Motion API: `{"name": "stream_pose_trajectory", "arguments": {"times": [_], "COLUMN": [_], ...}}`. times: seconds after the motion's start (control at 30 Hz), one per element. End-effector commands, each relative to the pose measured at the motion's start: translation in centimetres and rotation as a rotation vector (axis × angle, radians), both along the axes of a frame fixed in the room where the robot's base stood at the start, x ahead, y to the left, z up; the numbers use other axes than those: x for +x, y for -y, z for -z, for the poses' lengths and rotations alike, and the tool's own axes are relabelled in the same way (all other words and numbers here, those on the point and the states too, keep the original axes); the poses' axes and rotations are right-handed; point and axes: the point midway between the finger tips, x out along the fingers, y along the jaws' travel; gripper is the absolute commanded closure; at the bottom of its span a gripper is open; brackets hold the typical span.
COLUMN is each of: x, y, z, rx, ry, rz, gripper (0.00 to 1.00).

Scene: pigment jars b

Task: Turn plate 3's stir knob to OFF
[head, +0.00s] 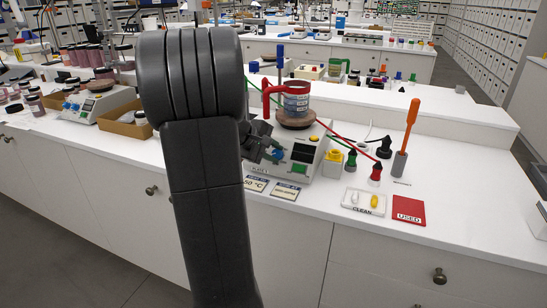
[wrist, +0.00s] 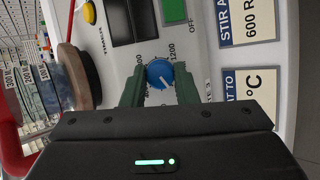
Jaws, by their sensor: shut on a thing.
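Plate 3 (head: 311,150) is a pale hot plate with a dark display, a yellow button and a green patch. Its blue stir knob (wrist: 160,74) shows in the wrist view, with a white pointer line toward the lower right of the picture. A printed 1200 stands just above it, and OFF is printed to the upper right. My gripper (wrist: 160,70) is shut on the knob, one green finger on each side. In the head view my arm hides part of the plate, and the blue knob (head: 278,155) shows beside my gripper (head: 265,147).
A jar (head: 296,104) with a red holder stands on the plate's round brown top. Cards lie before the plate, including a stir card (wrist: 248,18). To the right are a CLEAN tray (head: 364,212), a red USED mat (head: 408,221) and an orange-handled tool (head: 412,114).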

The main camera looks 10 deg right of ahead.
Motion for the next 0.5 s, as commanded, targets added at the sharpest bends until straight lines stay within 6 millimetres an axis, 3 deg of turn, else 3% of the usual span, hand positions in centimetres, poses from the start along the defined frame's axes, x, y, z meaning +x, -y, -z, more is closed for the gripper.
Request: {"name": "stream_pose_trajectory", "arguments": {"times": [0.5], "x": [0.03], "y": [-0.1], "z": [0.01], "rx": [-0.08], "ry": [-0.053], "rz": [-0.097], "gripper": [0.96]}}
